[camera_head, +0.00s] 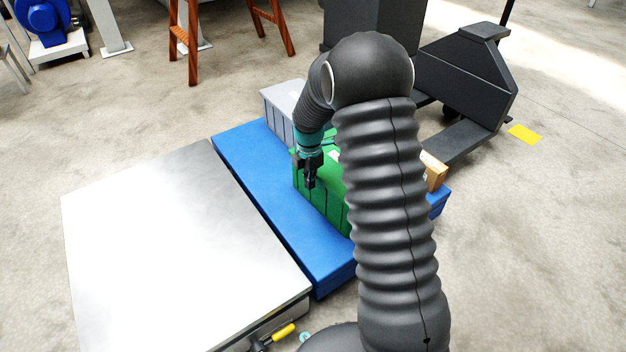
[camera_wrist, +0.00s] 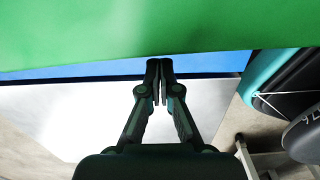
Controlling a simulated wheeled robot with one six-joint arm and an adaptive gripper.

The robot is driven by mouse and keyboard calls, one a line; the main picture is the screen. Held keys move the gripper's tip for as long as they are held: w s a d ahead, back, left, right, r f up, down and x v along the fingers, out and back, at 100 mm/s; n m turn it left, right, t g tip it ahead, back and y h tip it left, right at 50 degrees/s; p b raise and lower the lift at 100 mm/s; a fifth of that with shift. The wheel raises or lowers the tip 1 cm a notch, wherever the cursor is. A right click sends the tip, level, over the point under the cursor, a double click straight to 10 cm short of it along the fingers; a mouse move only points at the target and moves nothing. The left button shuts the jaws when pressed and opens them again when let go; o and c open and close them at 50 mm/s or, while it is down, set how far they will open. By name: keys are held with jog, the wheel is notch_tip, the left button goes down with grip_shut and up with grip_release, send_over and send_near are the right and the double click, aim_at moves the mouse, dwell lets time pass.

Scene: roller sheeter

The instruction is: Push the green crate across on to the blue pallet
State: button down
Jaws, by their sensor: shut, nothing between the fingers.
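The green crate (camera_head: 322,202) stands on the blue pallet (camera_head: 262,206), well in from the pallet's left edge and partly hidden behind my arm. My gripper (camera_head: 310,186) is shut and empty at the crate's left side. In the wrist view the green crate (camera_wrist: 140,28) fills the top, and my shut fingertips (camera_wrist: 160,66) are at its lower edge. I cannot tell whether they touch it. A strip of the blue pallet (camera_wrist: 80,70) shows between the crate and the metal table.
A bare, shiny metal table (camera_head: 165,245) lies left along the pallet. A grey crate (camera_head: 279,112) stands on the pallet's far end. A brown box (camera_head: 435,171) is behind the green crate, at right. A black machine (camera_head: 465,82) stands beyond the pallet.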

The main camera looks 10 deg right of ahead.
notch_tip(320, 180, up, 10)
jog(key=s+a+p, duration=0.1)
jog(key=a, duration=0.1)
jog(key=shift+a, duration=0.15)
jog(key=s+d+r+m+t+p, duration=0.1)
jog(key=s+r+m+t, duration=0.1)
jog(key=s+r+m, duration=0.4)
jog(key=s+d+r+m+t+p, duration=0.1)
jog(key=s+r+m, duration=0.6)
jog(key=s, duration=0.8)
jog(key=s+d+r+m+t+p, duration=0.1)
jog(key=s+d+r+m+t, duration=0.1)
jog(key=s+r+m, duration=0.5)
jog(key=s+m, duration=0.2)
jog(key=s, duration=0.2)
jog(key=shift+s+d+r+m+t, duration=0.2)
jog(key=shift+s+d+m+t, duration=0.1)
jog(key=shift+d, duration=0.05)
